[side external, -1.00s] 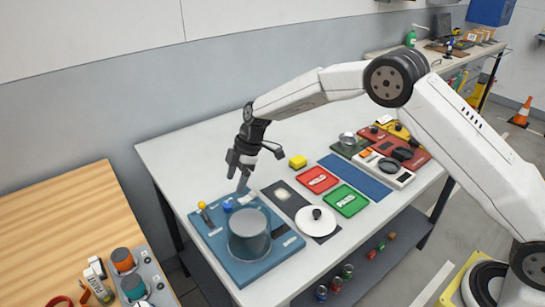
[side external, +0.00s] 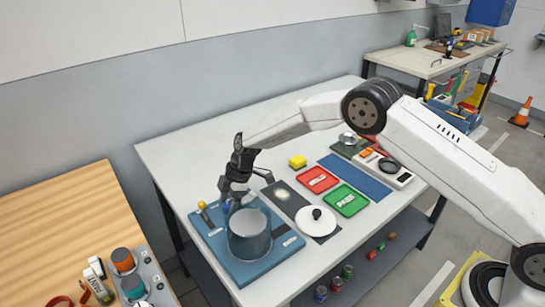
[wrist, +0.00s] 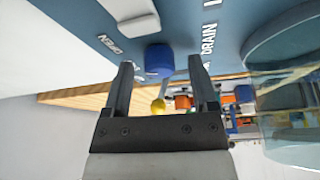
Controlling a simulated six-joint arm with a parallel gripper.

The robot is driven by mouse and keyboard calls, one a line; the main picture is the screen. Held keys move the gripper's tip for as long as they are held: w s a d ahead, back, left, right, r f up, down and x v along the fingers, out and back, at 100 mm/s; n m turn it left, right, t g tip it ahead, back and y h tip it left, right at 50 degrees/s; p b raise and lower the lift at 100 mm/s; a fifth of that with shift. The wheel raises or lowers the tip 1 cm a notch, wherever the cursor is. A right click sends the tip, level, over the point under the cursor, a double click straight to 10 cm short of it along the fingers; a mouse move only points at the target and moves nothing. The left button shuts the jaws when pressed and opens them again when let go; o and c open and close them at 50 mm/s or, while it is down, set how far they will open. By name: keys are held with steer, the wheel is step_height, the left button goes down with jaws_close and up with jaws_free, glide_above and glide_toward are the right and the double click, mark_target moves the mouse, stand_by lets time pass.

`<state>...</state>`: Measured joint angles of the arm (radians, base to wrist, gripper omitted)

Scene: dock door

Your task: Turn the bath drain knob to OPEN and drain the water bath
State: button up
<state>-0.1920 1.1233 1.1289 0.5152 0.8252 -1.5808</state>
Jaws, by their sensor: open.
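The blue drain knob (wrist: 159,58) sits on the blue bath panel (wrist: 210,12), near the words DRAIN and OPEN, in the wrist view. My gripper (wrist: 161,68) is open, with one finger on each side of the knob; I cannot tell whether they touch it. In the side view my gripper (side external: 230,203) is low over the panel's back left and mostly hides the knob. The grey cylindrical water bath (side external: 249,238) stands on the panel just in front of my gripper. Its clear wall also shows at the right of the wrist view (wrist: 295,100).
A yellow-topped post (side external: 203,206) stands left of my gripper. A round white lid (side external: 315,220) lies on a dark mat to the right. The table's back left is clear.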

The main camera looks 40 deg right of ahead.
jaws_close()
steer(key=shift+m+t+h, duration=0.3)
steer(key=shift+m+t, duration=0.3)
steer(key=shift+m, duration=0.9)
jaws_free()
steer(key=shift+r, duration=0.15)
